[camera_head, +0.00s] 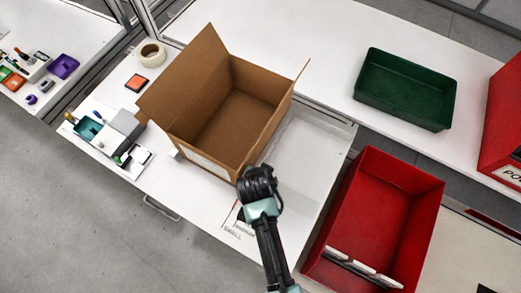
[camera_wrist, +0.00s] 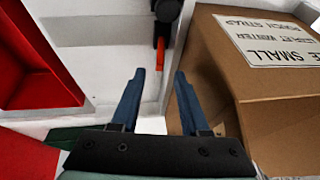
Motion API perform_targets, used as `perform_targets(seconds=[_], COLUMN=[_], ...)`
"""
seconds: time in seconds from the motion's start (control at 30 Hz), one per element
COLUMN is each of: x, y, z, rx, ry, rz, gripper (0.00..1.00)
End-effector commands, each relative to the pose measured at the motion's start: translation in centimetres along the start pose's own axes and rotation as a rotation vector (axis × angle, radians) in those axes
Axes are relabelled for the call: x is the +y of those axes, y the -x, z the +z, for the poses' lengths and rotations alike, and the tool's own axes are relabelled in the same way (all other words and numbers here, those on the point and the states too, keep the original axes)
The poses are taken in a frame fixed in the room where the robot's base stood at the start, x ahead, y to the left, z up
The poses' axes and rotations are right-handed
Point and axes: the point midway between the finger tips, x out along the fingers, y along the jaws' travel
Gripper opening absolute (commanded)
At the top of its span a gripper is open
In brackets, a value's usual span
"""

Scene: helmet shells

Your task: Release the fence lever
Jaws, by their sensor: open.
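In the wrist view, a dark lever with an orange-red tip (camera_wrist: 160,55) hangs down from the top edge, in front of a white surface. I take it for the fence lever. My gripper (camera_wrist: 160,77) is open, with its two blue fingers on either side of the picture below the lever. The orange tip appears centred between the fingertips, and nothing is seen held. I cannot tell whether a finger touches it. In the head view, my gripper (camera_head: 257,182) is at the front right corner of the cardboard box (camera_head: 252,100). It hides its fingertips, and I cannot make out the lever there.
The open cardboard box stands left of my gripper, its labelled side (camera_wrist: 270,40) close on the right in the wrist view. A red bin (camera_head: 428,195) is at right, a green tray (camera_head: 405,88) behind. A tape roll (camera_head: 151,53) and small items lie left on the white table.

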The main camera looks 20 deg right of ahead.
Motion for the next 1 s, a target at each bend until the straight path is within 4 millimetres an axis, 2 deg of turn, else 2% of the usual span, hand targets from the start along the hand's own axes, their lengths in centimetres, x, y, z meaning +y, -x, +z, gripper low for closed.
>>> perform_targets(seconds=[0.2,0.43,0.6,1.0], x=[0.0,0.0,0.0,0.0], y=[3.6,6.3,7.2,7.2], z=[-0.1,0.0,0.0,0.0], rx=[0.003,0.002,0.0,0.0], ry=[-0.001,0.0,0.0,0.0], rz=[-0.002,-0.001,0.0,0.0], gripper=[0.45,0.45,0.45,0.45])
